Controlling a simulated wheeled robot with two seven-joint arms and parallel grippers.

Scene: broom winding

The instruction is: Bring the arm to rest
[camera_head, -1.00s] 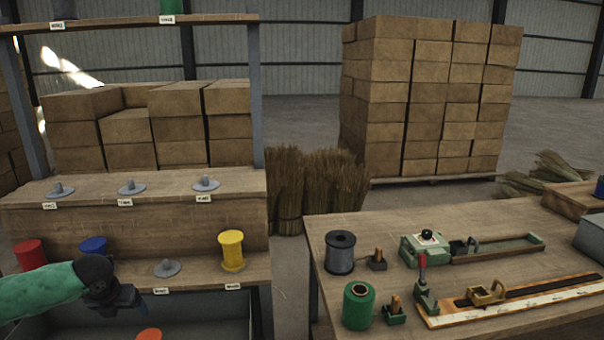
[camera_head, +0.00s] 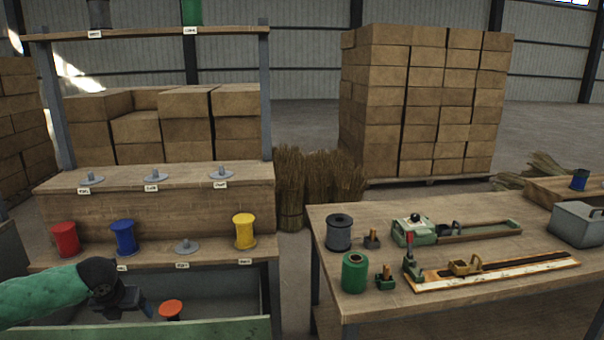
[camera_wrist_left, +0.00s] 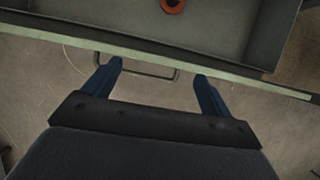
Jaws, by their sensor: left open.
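My left arm, with a green sleeve, comes in from the lower left in the head view. Beyond the fingertips lie the bin's front edge and a wire handle. An orange-red spool (camera_head: 171,309) sits in the bin, to the right of the gripper; it also shows at the top of the left wrist view (camera_wrist_left: 172,5). My right gripper is in neither view.
The lower shelf (camera_head: 215,256) holds a red spool (camera_head: 65,239), a blue spool (camera_head: 123,237), an empty grey holder (camera_head: 187,247) and a yellow spool (camera_head: 244,231). The workbench (camera_head: 455,262) at right carries a dark spool (camera_head: 339,232), a green spool (camera_head: 355,273) and fixtures.

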